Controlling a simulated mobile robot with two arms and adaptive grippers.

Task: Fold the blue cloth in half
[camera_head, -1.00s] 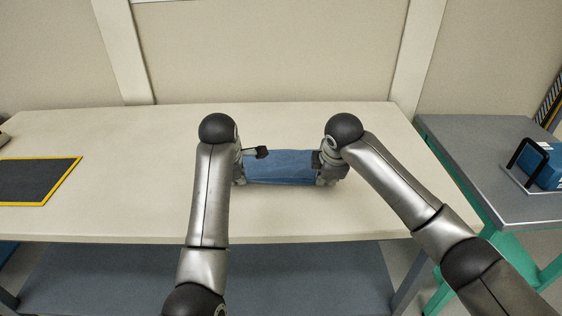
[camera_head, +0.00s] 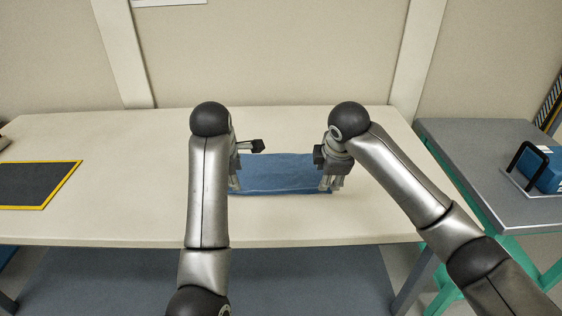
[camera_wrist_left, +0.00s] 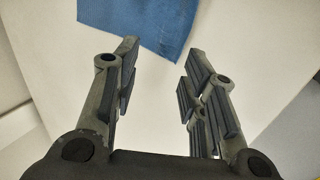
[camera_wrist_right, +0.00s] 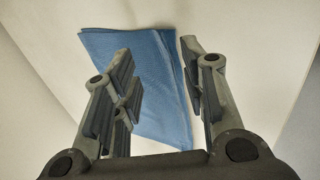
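The blue cloth (camera_head: 280,175) lies on the pale table between my two grippers, as a wide strip with its long side running left to right. Part of it is hidden behind the grippers. My left gripper (camera_head: 236,180) is at the cloth's left end. In the left wrist view its fingers (camera_wrist_left: 158,75) are apart and empty, with the cloth (camera_wrist_left: 150,18) just beyond them. My right gripper (camera_head: 332,183) is at the right end. In the right wrist view its fingers (camera_wrist_right: 160,70) are apart, with the cloth's layered edge (camera_wrist_right: 180,90) showing between and beyond them.
The pale table (camera_head: 120,150) is clear around the cloth. A dark mat with a yellow border (camera_head: 38,184) lies at the left. A grey side table (camera_head: 480,165) at the right holds a blue case with a black handle (camera_head: 540,170).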

